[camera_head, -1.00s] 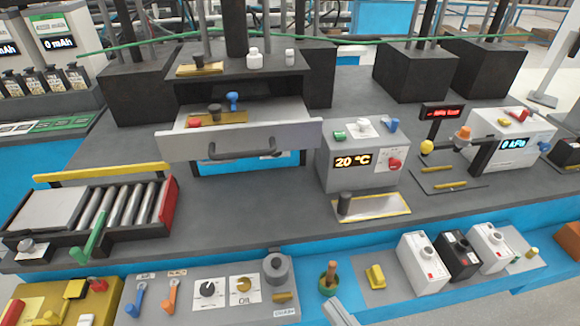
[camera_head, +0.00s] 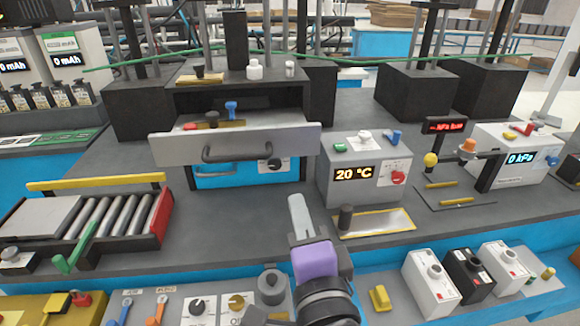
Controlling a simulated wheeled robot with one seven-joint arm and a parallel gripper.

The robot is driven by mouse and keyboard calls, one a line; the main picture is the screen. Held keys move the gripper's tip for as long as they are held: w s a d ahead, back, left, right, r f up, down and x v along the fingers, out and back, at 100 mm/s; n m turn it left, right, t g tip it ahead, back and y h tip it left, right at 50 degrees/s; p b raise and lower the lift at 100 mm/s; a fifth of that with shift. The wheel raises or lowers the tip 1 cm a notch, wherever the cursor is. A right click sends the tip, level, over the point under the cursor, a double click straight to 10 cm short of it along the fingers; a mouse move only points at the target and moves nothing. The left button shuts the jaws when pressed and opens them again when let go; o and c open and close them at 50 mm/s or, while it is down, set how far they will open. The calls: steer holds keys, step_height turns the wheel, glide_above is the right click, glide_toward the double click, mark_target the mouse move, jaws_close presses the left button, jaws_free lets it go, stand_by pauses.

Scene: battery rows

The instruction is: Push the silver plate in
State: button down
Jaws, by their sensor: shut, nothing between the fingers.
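A flat silver plate (camera_head: 392,222) with yellow edges and a dark upright knob (camera_head: 345,217) lies on the grey bench. The purple part of my arm (camera_head: 316,262) shows below the fingers. A silver-fronted drawer (camera_head: 180,148) with a dark handle (camera_head: 237,152) stands out of a black cabinet behind my gripper. Another flat grey plate (camera_head: 45,217) lies by the rollers at left.
A roller unit (camera_head: 115,222) with a red end stands at left. A pressure box (camera_head: 510,155) and a yellow-knobbed stand (camera_head: 431,160) are at right. Several small boxes (camera_head: 430,282) line the front right. Bench is clear between rollers and gripper.

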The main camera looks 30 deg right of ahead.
steer(key=m, duration=0.2)
steer(key=p, duration=0.1)
glide_toward(288, 156)
steer(key=x, duration=0.6)
steer(key=shift+w+r, duration=0.15)
steer(key=shift+w, duration=0.25)
